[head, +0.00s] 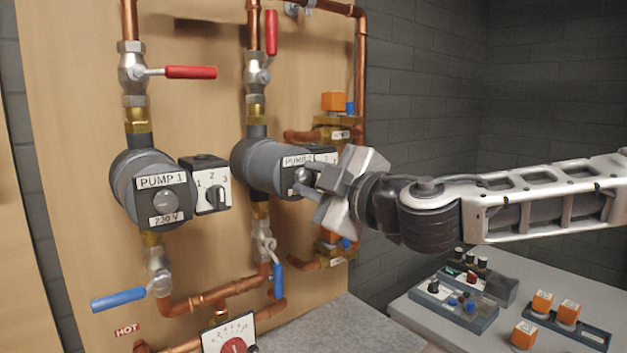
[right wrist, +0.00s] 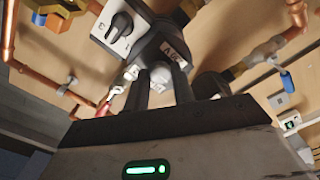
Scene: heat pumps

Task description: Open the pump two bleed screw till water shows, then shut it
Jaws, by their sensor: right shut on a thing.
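Pump two (head: 268,163) is a grey pump labelled PUMP 2 on the wooden board, in the middle of the head view. My right gripper (head: 305,187) is at its front face, with its fingers around the bleed screw. In the right wrist view the silvery bleed screw (right wrist: 161,73) sits between the two dark fingertips of the right gripper (right wrist: 163,88), which is shut on it. The gripper hides most of the screw in the head view. No water can be made out. My left gripper is in neither view.
Pump one (head: 147,190) is at the left with a speed switch (head: 206,187). Red lever valves (head: 190,72) and blue lever valves (head: 118,300) stick out from the copper pipes. A side table (head: 420,315) at the lower right holds control boxes and orange-topped parts.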

